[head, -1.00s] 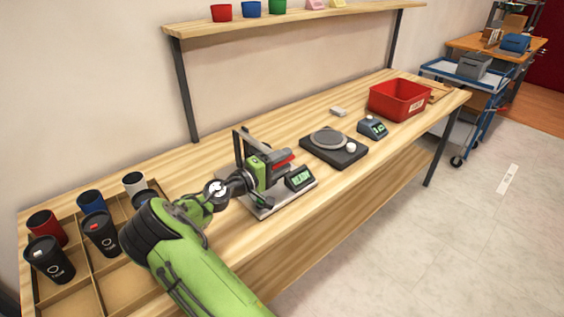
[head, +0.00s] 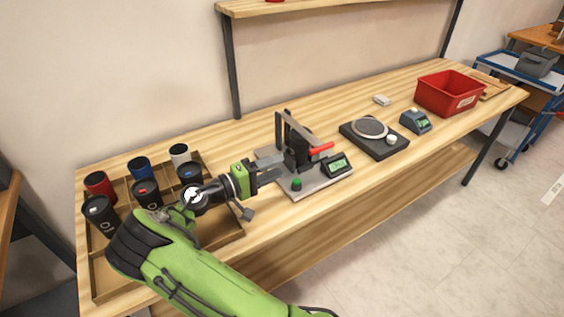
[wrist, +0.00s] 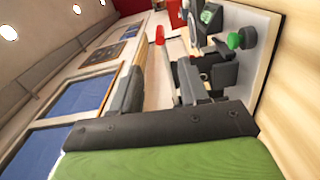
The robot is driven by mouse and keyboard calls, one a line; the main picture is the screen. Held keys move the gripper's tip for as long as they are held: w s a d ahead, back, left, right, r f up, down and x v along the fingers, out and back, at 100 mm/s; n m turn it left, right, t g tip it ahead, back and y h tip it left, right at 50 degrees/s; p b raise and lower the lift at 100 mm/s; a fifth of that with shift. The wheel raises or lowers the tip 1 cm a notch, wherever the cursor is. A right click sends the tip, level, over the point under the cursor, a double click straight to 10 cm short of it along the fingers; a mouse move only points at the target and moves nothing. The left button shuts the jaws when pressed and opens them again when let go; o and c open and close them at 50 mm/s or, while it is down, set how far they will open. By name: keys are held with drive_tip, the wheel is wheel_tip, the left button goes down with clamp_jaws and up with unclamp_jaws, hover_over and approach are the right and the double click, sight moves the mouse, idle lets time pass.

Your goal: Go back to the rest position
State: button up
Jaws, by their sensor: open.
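My gripper (head: 269,166) is in front of the laser marker (head: 300,150) in the head view, just left of its upright frame. The jaws are open and I see nothing held between them. In the wrist view the gripper's dark fingers (wrist: 165,85) reach forward past the green housing, with empty space between them. The marker shows at the right of the wrist view (wrist: 205,70), with its red handle and green button. In the head view its grey base plate carries a display and the green button.
A wooden divided tray (head: 215,238) at the left holds several cups. Right of the marker are a black round-plate device (head: 375,140), a small blue-grey display unit (head: 415,121) and a red bin (head: 450,92). A shelf (head: 340,8) hangs above.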

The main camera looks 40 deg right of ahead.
idle(0.4)
drive_tip(key=s+a+r+n+t+y+p, duration=0.1)
drive_tip(key=s+a+r+t+y+p, duration=0.2)
drive_tip(key=s+a+r+y, duration=0.6)
drive_tip(key=s+a+r+n+t+y+p, duration=0.1)
drive_tip(key=s+a+r+t+y+p, duration=0.3)
drive_tip(key=s, duration=1)
drive_tip(key=a+r+y+p, duration=0.3)
drive_tip(key=a+r+y, duration=0.2)
drive_tip(key=shift+s+a+r, duration=0.15)
drive_tip(key=shift+s+a, duration=0.05)
drive_tip(key=shift+a, duration=0.15)
